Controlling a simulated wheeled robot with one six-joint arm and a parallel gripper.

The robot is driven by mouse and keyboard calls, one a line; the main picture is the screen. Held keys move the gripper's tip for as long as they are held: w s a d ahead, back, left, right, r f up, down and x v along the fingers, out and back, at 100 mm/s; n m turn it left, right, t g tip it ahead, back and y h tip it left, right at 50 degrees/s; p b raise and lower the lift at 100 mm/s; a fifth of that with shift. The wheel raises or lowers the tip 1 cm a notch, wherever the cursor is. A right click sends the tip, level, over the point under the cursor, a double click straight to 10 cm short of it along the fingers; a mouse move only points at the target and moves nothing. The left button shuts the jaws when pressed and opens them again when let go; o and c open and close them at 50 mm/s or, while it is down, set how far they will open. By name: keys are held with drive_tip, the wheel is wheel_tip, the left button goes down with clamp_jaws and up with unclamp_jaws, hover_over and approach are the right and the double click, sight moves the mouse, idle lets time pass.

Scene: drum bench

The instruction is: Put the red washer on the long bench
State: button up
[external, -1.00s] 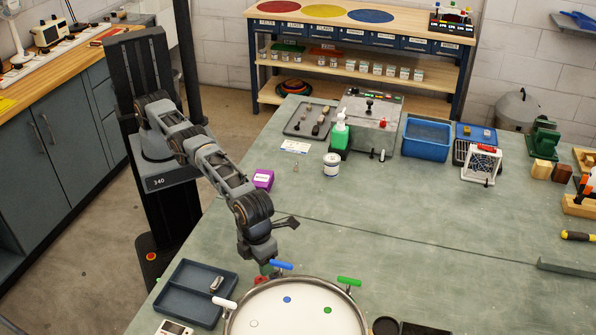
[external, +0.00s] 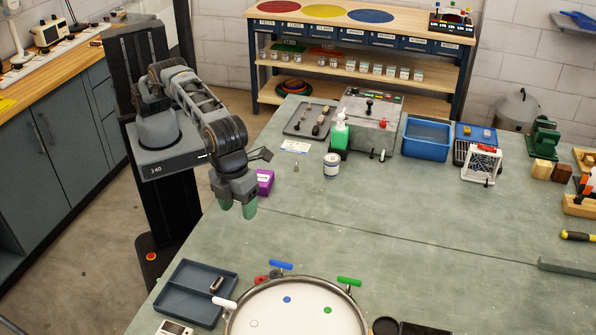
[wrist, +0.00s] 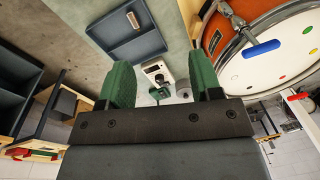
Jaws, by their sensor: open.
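A small red piece (external: 262,279) shows at the drum's back-left edge beside the blue handle in the external view; I cannot tell whether it is the red washer or drum hardware. My gripper (external: 237,207) hangs above the green table (external: 400,235), behind the drum and next to the purple box. Which surface is the long bench is not marked.
The drum (external: 300,315) with coloured handles stands at the front. A two-part blue-grey tray (external: 195,290) lies left of it. The purple box (external: 265,181) is close to my gripper. A wooden bench (external: 395,22) with coloured discs stands behind. The table's middle is clear.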

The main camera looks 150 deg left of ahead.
drive_tip(key=s+d+r+n+t, duration=0.1)
drive_tip(key=s+d+r+n, duration=0.2)
drive_tip(key=s+r, duration=0.45)
drive_tip(key=s+d+r+n+t, duration=0.1)
drive_tip(key=s+d+r+n, duration=0.3)
drive_tip(key=s, duration=0.7)
drive_tip(key=s+f+n, duration=0.2)
drive_tip(key=s, duration=0.7)
drive_tip(key=s+f+n+t, duration=0.1)
drive_tip(key=s+f+n, duration=0.1)
drive_tip(key=s, duration=0.8)
drive_tip(key=shift+s+d+f+n+t, duration=0.2)
drive_tip(key=shift+d+f+n+t, duration=0.1)
drive_tip(key=shift+f, duration=0.4)
drive_tip(key=shift+f, duration=0.2)
